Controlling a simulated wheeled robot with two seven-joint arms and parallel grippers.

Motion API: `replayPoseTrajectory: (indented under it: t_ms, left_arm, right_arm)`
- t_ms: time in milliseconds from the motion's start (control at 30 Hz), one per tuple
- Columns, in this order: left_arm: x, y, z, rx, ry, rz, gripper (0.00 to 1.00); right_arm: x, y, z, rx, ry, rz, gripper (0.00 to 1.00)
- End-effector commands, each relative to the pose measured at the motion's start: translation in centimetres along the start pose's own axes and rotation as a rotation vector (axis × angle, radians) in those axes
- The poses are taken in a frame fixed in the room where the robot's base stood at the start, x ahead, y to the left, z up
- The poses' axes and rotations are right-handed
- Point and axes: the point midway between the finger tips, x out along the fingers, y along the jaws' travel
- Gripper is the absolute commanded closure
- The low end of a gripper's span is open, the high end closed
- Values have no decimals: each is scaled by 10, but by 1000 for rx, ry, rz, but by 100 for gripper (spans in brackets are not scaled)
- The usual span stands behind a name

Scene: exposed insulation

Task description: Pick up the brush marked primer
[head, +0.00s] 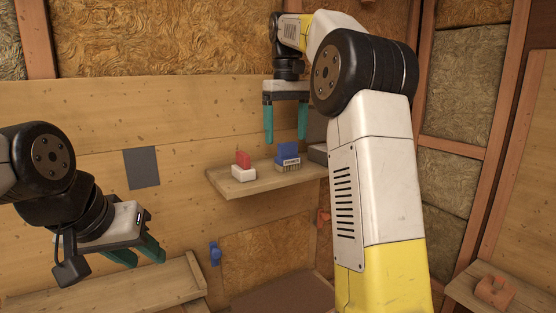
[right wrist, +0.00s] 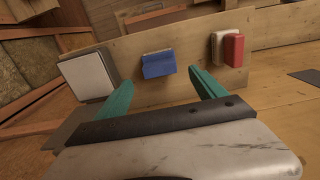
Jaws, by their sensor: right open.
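A blue brush (head: 288,150) with a small dark-lettered label, too small to read surely, stands on a wooden shelf (head: 235,186) against the wall. In the right wrist view the blue brush (right wrist: 159,64) lies beyond my fingers, between their tips in the picture. A red and white brush (head: 242,168) stands to its left on the shelf. My right gripper (head: 286,138) is open and empty, fingers pointing down above the blue brush; the fingers (right wrist: 161,80) look apart from it. My left gripper (head: 149,262) is open and empty at the lower left, away from the shelf.
A grey box (head: 318,154) sits at the shelf's right end, close to the blue brush, partly hidden by my right arm. A dark patch (head: 141,168) and a blue fitting (head: 215,253) are on the wall. An orange-brown object (head: 495,291) rests at lower right.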

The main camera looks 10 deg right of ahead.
Motion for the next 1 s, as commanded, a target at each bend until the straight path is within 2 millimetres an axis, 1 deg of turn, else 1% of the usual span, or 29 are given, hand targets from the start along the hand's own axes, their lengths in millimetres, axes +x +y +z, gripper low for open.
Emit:
replayPoseTrajectory:
  t_ms: [267, 500, 633, 833, 967, 1000]
  left_arm:
    - [0, 0, 0, 0, 0, 0, 64]
    - [0, 0, 0, 0, 0, 0, 64]
    - [0, 0, 0, 0, 0, 0, 64]
    - [0, 0, 0, 0, 0, 0, 64]
    - [0, 0, 0, 0, 0, 0, 64]
    - [0, 0, 0, 0, 0, 0, 64]
  right_arm:
    - [22, -1, 2, 0, 1, -1, 20]
    - [55, -2, 4, 0, 1, -1, 20]
    - [62, -2, 4, 0, 3, -1, 20]
    - [63, -2, 4, 1, 4, -1, 20]
    - [63, -2, 4, 1, 4, 0, 46]
    - [63, -2, 4, 1, 4, 0, 53]
